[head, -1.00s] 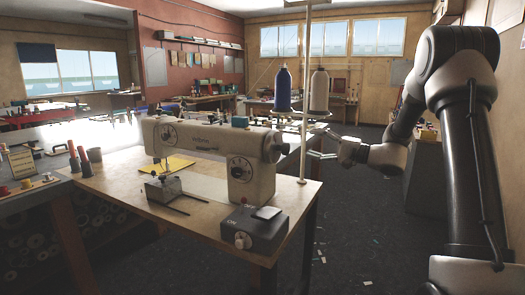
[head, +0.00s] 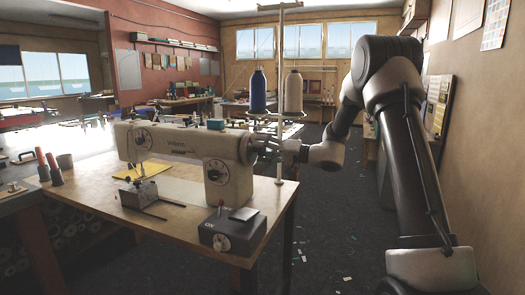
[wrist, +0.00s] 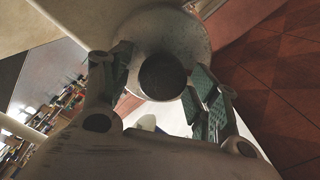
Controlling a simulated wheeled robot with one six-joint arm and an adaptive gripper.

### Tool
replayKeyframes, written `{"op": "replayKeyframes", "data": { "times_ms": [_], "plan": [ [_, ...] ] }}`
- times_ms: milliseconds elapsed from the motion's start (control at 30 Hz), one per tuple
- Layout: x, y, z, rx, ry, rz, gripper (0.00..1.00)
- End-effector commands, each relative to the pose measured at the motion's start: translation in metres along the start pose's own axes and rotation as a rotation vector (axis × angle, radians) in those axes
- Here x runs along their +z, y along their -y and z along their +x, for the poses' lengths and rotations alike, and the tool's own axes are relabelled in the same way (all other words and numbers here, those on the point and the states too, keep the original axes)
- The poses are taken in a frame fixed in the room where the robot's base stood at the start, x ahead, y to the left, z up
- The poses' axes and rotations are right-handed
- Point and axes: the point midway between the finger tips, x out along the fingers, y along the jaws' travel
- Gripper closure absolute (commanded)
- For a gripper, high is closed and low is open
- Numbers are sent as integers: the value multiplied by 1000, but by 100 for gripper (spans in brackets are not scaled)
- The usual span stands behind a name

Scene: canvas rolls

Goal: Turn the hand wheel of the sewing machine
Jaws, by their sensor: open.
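The white sewing machine (head: 185,150) stands on the wooden table. Its hand wheel (wrist: 190,35) is a round grey disc with a dark round centre in the wrist view. My gripper (wrist: 160,75) is open, with one green-padded finger on each side of that dark centre. The left finger overlaps the wheel's left edge in the picture, and the right finger lies at its lower right. I cannot tell whether either finger touches it. In the head view my gripper (head: 275,145) is at the machine's right end, where the wheel is mostly hidden.
A thread stand (head: 280,90) with a blue cone (head: 258,90) and a white cone (head: 293,92) rises close behind my gripper. A dark control box (head: 232,230) sits at the table's front.

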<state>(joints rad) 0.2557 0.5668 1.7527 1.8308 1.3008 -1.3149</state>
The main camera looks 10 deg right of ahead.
Motion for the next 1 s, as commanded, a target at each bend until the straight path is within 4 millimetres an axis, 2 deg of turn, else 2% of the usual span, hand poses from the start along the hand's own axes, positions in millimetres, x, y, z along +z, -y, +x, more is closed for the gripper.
{"op": "replayKeyframes", "data": {
  "times_ms": [233,500,767,1000],
  "plan": [
    [0,0,2,0,0,0,39],
    [0,0,1,0,0,0,84],
    [0,0,1,0,0,16,84],
    [0,-1,1,1,0,118,84]
  ]
}}
